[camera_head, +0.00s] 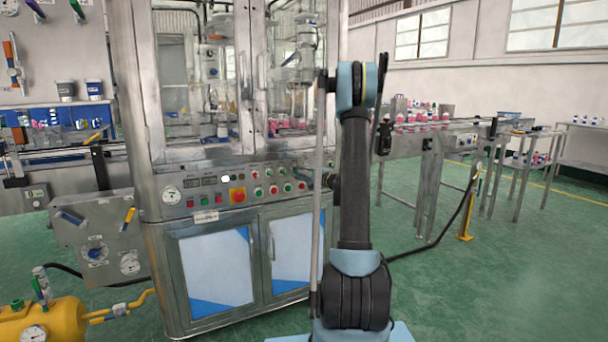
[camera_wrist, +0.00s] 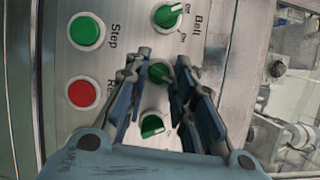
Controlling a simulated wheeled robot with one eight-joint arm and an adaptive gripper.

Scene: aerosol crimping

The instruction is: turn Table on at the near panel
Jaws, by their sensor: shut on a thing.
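The near panel (camera_head: 222,207) is on the front of the steel machine in the head view. In the wrist view it shows three green rotary knobs in a row. The knob labelled Belt (camera_wrist: 168,15) is at the top. My gripper (camera_wrist: 161,66) has its fingers on either side of the middle green knob (camera_wrist: 160,73) and is shut on it. The fingers hide that knob's label, so I cannot read whether it is Table. A third green knob (camera_wrist: 152,125) lies between the fingers lower down, its label also hidden. In the head view my arm mostly hides my gripper.
A green Step button (camera_wrist: 87,31) and a red button (camera_wrist: 82,94) sit left of the knobs. A red emergency button on a yellow plate (camera_head: 237,195) is further left on the panel. A conveyor (camera_head: 445,127) stands to the right, with open green floor before it.

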